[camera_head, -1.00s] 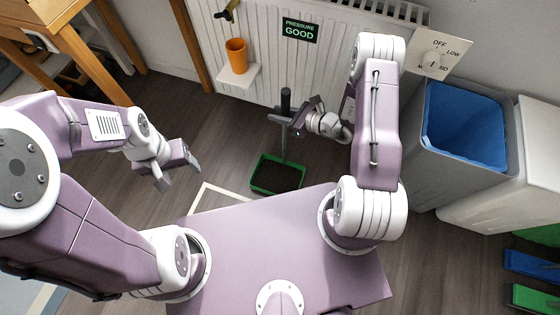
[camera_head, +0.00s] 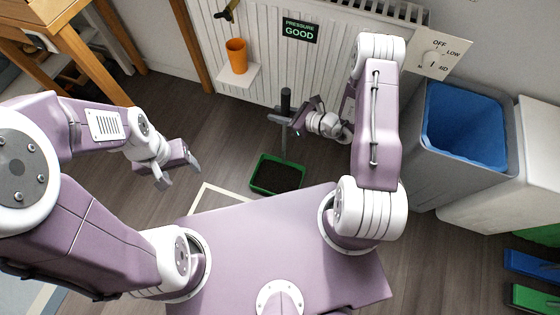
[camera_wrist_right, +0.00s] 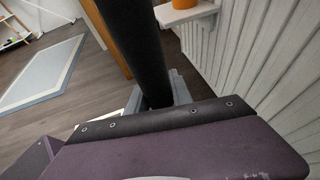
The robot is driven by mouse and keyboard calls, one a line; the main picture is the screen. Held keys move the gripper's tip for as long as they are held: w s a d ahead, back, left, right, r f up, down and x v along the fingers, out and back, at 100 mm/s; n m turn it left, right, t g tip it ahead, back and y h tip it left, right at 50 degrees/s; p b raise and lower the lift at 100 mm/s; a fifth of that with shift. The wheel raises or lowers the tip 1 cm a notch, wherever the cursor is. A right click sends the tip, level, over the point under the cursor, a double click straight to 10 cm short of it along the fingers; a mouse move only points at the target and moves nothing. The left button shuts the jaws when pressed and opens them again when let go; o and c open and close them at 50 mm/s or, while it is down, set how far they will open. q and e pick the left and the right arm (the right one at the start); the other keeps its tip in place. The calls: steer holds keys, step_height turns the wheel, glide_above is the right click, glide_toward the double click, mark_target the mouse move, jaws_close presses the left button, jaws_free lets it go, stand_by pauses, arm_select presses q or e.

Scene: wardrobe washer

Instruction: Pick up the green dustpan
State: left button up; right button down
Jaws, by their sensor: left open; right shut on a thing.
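The green dustpan (camera_head: 277,188) has a green rim, a dark inside and a long upright handle with a black grip (camera_head: 286,101). In the head view its pan is low, just beyond my base, near the white-outlined floor square. My right gripper (camera_head: 284,121) is shut around the handle, just below the thick black top. In the right wrist view the black handle (camera_wrist_right: 138,45) rises between the jaws, and the pan is hidden there. I cannot tell whether the pan touches the floor. My left gripper (camera_head: 182,173) is open and empty, left of the dustpan.
A white radiator (camera_head: 275,55) stands behind the dustpan, with a small shelf (camera_head: 240,76) holding an orange cup (camera_head: 237,54). A grey bin with a blue liner (camera_head: 465,128) is on the right. A wooden table (camera_head: 50,25) is at the far left. Floor between left gripper and dustpan is clear.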

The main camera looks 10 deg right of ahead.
stand_by(0.4)
step_height(320, 180, up, 28)
steer(key=p, duration=1.4)
steer(key=c, duration=2)
jaws_free()
steer(key=shift+c, duration=0.2)
jaws_close()
